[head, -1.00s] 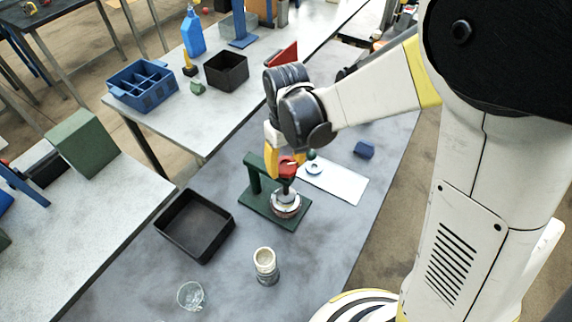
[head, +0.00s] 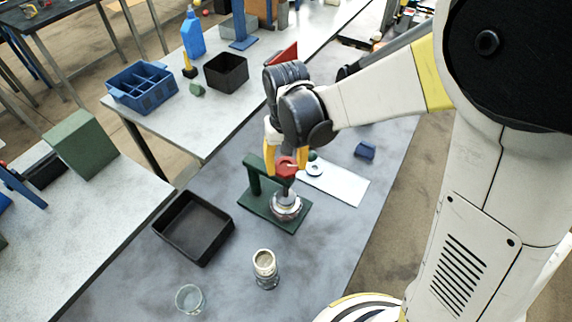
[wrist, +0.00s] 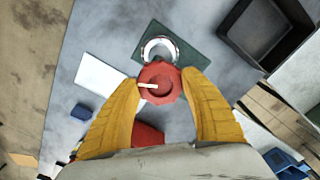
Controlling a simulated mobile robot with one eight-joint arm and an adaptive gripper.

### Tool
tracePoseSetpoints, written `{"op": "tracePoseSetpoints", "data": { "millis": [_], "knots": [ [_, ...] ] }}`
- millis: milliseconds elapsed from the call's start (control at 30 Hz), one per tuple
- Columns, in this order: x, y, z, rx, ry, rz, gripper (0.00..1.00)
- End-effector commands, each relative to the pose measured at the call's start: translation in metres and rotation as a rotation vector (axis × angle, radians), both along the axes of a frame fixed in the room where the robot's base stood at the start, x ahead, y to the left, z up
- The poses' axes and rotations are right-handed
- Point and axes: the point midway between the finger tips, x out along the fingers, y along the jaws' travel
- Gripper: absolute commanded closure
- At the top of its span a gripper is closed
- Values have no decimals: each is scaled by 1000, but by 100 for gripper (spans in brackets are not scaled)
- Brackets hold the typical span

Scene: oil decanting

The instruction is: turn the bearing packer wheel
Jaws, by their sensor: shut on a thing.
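The bearing packer is a green stand (head: 255,180) on a flat green base. Its red wheel (head: 286,166) sits on top of a vertical spindle, and a silver ring-shaped bearing (head: 286,207) lies below on the base. My gripper (head: 287,168) comes down from above, with a yellow finger on each side of the wheel. In the wrist view the red wheel (wrist: 160,82) is between the two fingertips, which are shut on its rim. A pale mark shows on the wheel's left side there. The silver ring (wrist: 158,47) is partly hidden behind the wheel.
A black tray (head: 194,227) lies left of the stand. A pale cylindrical jar (head: 265,268) and a clear glass (head: 190,299) stand in front. A white sheet (head: 345,186) and a blue block (head: 364,151) lie to the right.

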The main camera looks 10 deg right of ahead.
Motion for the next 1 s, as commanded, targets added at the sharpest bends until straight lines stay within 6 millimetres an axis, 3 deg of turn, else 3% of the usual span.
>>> {"op": "tracePoseSetpoints", "data": {
  "millis": [1000],
  "knots": [
    [0, 0, 0, 0, 0, -62, 78]
  ]
}}
